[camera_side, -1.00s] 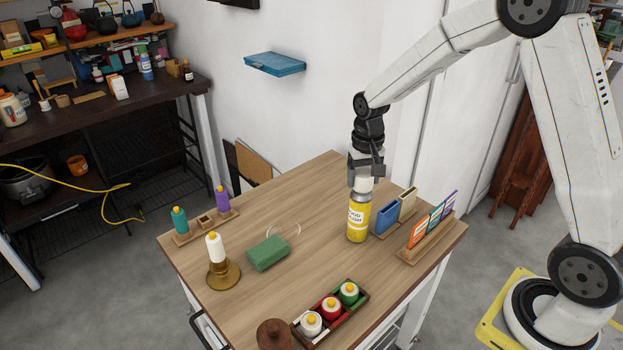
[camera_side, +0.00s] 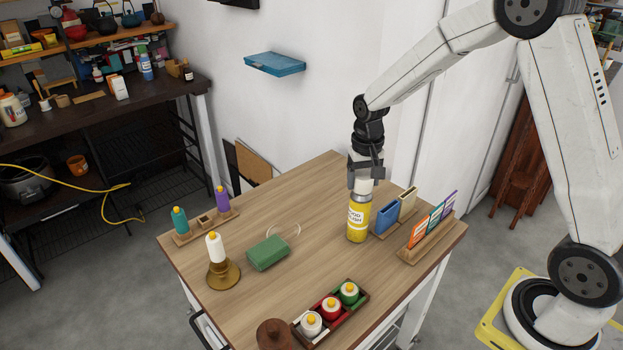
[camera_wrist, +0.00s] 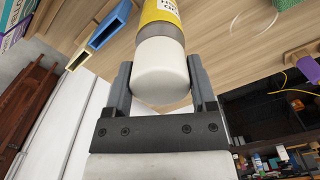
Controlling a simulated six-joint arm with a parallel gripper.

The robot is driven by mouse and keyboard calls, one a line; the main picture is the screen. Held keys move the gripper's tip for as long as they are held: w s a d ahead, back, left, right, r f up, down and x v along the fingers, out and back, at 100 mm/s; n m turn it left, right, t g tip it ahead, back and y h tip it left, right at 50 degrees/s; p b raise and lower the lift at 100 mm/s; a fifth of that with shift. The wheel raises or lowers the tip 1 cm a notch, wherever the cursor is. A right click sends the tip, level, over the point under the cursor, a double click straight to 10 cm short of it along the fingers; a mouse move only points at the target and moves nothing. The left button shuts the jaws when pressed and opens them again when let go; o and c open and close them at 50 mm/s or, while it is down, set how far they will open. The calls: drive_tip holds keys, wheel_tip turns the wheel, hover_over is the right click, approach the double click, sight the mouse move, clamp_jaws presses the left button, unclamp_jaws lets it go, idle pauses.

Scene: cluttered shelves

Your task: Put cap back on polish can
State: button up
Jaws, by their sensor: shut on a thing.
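A yellow polish can (camera_side: 357,219) with a white label stands upright on the wooden table. The white cap (camera_side: 364,186) is at the top of the can, directly below my gripper. My gripper (camera_side: 365,178) points down and is shut on the cap. In the wrist view, the white cap (camera_wrist: 160,72) sits between both fingers of my gripper (camera_wrist: 163,85), in line with the can (camera_wrist: 160,12). Whether the cap is fully seated is too small to tell. The fingers partly cover the cap's sides.
Right of the can are a holder with a blue case (camera_side: 388,215) and a rack of coloured cards (camera_side: 430,225). A tray of several jars (camera_side: 331,308) is in front. The table between is clear.

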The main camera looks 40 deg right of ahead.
drive_tip(key=shift+f, duration=0.1)
idle(0.3)
drive_tip(key=o, duration=1.1)
drive_tip(key=shift+o, duration=0.2)
drive_tip(key=shift+r, duration=3.95)
drive_tip(key=shift+s, duration=0.1)
drive_tip(key=s+a+f+n+t, duration=0.1)
drive_tip(key=s+a+f+n, duration=0.2)
drive_tip(key=s, duration=0.4)
drive_tip(key=s+a+f+n+t, duration=0.1)
drive_tip(key=s+a+f+n, duration=0.2)
drive_tip(key=s, duration=0.4)
drive_tip(key=shift+s+a+t, duration=0.3)
drive_tip(key=shift+s+a, duration=0.05)
drive_tip(key=shift+a, duration=0.15)
